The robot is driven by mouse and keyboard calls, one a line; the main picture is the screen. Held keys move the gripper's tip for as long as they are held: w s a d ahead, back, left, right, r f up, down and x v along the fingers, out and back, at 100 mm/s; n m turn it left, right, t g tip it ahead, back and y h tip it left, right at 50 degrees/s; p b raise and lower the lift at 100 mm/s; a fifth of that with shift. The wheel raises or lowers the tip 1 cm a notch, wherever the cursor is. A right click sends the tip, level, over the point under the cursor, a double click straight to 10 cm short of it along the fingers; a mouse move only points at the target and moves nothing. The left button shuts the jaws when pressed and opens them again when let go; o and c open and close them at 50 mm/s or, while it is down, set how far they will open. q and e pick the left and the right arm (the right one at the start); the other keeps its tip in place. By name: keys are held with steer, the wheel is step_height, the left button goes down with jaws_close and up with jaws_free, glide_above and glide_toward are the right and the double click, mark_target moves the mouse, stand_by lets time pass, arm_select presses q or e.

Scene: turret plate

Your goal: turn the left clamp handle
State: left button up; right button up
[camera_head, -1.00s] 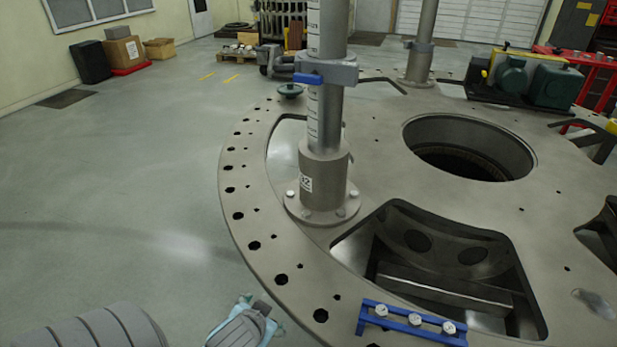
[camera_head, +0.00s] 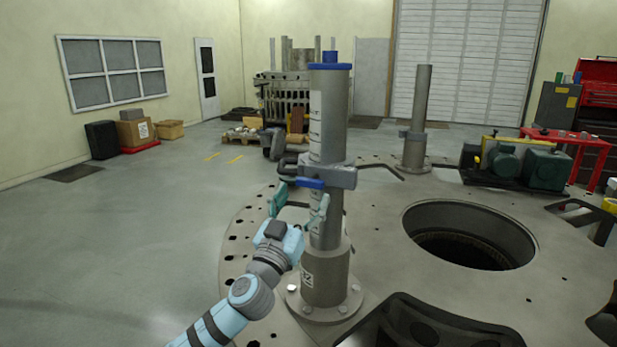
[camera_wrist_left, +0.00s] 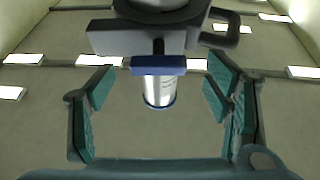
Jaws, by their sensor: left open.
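The blue clamp handle (camera_head: 310,183) sits on the front of a grey clamp (camera_head: 341,177) around the nearer upright column. In the left wrist view the blue handle (camera_wrist_left: 158,65) is a short bar below the grey clamp (camera_wrist_left: 140,38). My left gripper (camera_head: 298,206) is open just below and in front of the handle, its teal fingers spread wide. In the left wrist view the handle appears between the fingers, above the gap's centre, with no finger touching it. A second column with a clamp (camera_head: 411,135) stands farther right. My right gripper is not in view.
The near column (camera_head: 329,120) stands bolted on the large round plate (camera_head: 385,230), which has a round opening (camera_head: 470,238). A green motor unit (camera_head: 520,163) sits at the plate's far right. Open floor (camera_head: 130,240) lies to the left.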

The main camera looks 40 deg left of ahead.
mark_target(309, 187)
arm_select(q)
steer(key=p+x, duration=0.1)
steer(key=x, duration=0.3)
steer(key=shift+w+r, duration=0.1)
steer(key=shift+r, duration=0.05)
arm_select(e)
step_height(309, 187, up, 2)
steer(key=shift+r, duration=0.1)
arm_select(q)
steer(key=shift+c, duration=1.2)
steer(key=c, duration=0.9)
